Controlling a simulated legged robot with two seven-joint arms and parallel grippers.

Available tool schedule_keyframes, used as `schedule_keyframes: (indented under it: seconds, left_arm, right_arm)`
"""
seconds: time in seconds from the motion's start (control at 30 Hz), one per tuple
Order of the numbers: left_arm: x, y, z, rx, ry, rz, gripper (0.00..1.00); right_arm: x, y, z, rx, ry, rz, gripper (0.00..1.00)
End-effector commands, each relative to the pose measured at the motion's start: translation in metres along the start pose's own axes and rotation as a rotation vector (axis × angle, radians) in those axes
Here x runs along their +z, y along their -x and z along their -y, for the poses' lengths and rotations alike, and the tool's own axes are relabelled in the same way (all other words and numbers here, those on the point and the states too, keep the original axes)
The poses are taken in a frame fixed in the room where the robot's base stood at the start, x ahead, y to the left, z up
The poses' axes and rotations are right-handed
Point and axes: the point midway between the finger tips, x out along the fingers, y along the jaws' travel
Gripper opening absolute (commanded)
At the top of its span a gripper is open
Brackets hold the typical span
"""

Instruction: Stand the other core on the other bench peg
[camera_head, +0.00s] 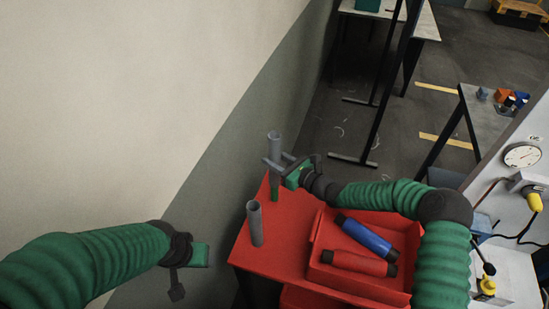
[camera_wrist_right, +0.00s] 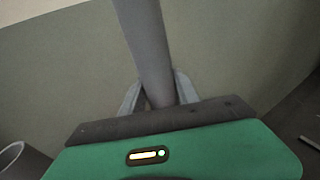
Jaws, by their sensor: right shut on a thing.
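My right gripper (camera_head: 276,163) is shut on a grey tubular core (camera_head: 274,143), which is upright above the far left part of the red bench (camera_head: 278,257). In the right wrist view the core (camera_wrist_right: 150,50) runs between the two grey fingers (camera_wrist_right: 158,98). A green peg (camera_head: 274,190) shows just below the gripper, in line with the core; I cannot tell whether the core's lower end is around it. Another grey core (camera_head: 255,224) stands upright nearer the bench's front; its open top (camera_wrist_right: 14,158) shows in the right wrist view. My left gripper (camera_head: 188,268) is left of the bench, its fingers unclear.
A red tray (camera_head: 314,262) on the bench holds a blue roll (camera_head: 366,236) and a red roll (camera_head: 360,263). My right arm passes over the tray. A wall rises behind the bench at left. A panel with a gauge (camera_head: 522,156) stands at right.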

Motion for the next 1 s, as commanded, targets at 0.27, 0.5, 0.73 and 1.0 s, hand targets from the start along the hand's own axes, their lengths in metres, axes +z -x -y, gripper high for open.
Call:
schedule_keyframes:
  seconds: [0.27, 0.5, 0.73, 1.0]
  left_arm:
    - [0.003, -0.011, 0.000, 0.000, 0.000, 0.000, 0.62]
    - [0.004, -0.019, 0.000, 0.000, 0.000, 0.000, 0.62]
    - [0.004, -0.019, 0.000, 0.000, 0.000, 0.000, 0.62]
    - [0.005, -0.020, 0.000, 0.000, 0.000, 0.000, 0.62]
  right_arm:
    - [-0.016, -0.002, 0.000, 0.000, 0.000, 0.001, 0.00]
    - [-0.027, -0.004, 0.000, 0.000, 0.000, 0.001, 0.00]
    - [-0.028, -0.004, 0.000, 0.000, 0.001, 0.001, 0.00]
    - [-0.029, -0.004, 0.000, 0.000, 0.001, 0.001, 0.00]
